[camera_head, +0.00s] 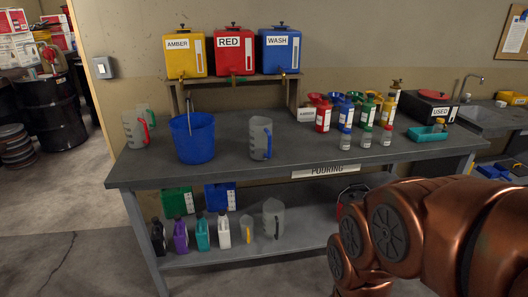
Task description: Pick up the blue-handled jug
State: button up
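The blue-handled jug (258,138) is a grey translucent jug standing upright on the dark workbench (310,157), right of a blue bucket (193,138). Its blue handle is on its right side. My copper-coloured arm fills the lower right of the view, in front of the bench. The end of the arm with my gripper is not in view, so I cannot see its fingers or how far they are from the jug.
A red-handled jug (133,130) stands at the bench's left end, with a green-handled one (143,112) behind. Amber, red and blue containers sit on a raised shelf (243,79). Colored bottles and cans (323,115) stand to the right. Bench surface around the blue-handled jug is mostly clear.

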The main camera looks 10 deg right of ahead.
aim_at(260, 128)
jog(key=z, duration=0.05)
jog(key=k, duration=0.55)
jog(key=u, duration=1.05)
jog(key=i, duration=0.85)
jog(key=u, duration=0.45)
jog(key=i, duration=0.8)
jog(key=z, duration=1.05)
jog(key=i, duration=0.75)
jog(key=z, duration=0.85)
